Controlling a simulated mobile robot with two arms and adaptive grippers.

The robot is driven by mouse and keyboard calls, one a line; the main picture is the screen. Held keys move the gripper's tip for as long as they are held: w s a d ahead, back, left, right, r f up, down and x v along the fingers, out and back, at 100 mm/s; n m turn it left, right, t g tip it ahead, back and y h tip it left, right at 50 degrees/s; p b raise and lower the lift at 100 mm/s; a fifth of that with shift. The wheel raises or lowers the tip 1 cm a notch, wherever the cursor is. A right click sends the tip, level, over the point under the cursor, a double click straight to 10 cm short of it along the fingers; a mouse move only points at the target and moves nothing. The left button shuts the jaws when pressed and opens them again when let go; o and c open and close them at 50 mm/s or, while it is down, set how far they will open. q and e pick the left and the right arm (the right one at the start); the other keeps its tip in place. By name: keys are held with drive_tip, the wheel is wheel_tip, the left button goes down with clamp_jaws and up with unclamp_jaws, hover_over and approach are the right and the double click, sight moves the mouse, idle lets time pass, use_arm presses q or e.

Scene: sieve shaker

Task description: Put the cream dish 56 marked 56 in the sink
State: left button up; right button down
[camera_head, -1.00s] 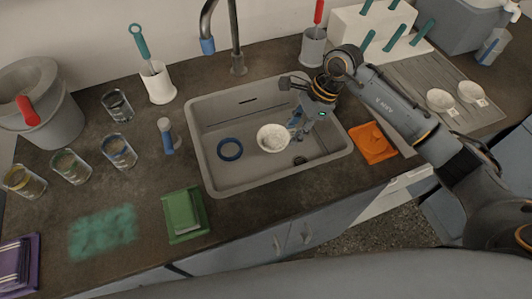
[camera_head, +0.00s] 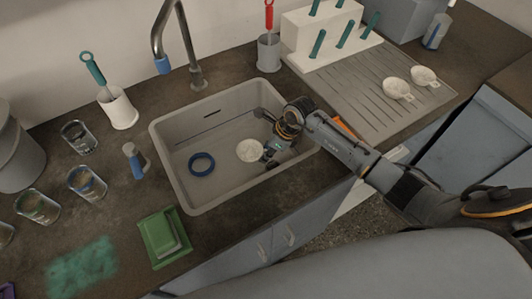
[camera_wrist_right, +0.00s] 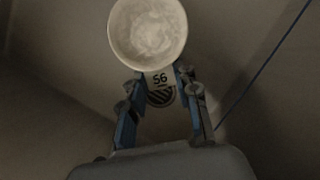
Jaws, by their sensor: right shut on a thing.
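The cream dish 56 (camera_head: 249,151) is a small round dish, low inside the grey sink (camera_head: 223,192). In the right wrist view the dish (camera_wrist_right: 148,32) shows its bowl and a tab marked 56 (camera_wrist_right: 160,88). My right gripper (camera_head: 269,152) reaches into the sink from the right. In the right wrist view its blue fingers (camera_wrist_right: 159,86) are shut on the tab from both sides. I cannot tell whether the dish touches the sink floor. My left gripper is not in view.
A blue ring (camera_head: 202,164) lies in the sink, left of the dish. The tap (camera_head: 185,45) stands behind the sink. Two cream dishes (camera_head: 398,89) (camera_head: 424,76) lie on the drainboard at right. A green tray (camera_head: 164,238) lies in front of the sink.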

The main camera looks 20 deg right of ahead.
drive_tip(key=shift+f, duration=0.7)
drive_tip(key=c, duration=1)
unclamp_jaws()
drive_tip(key=shift+f, duration=0.15)
drive_tip(key=v, duration=1.2)
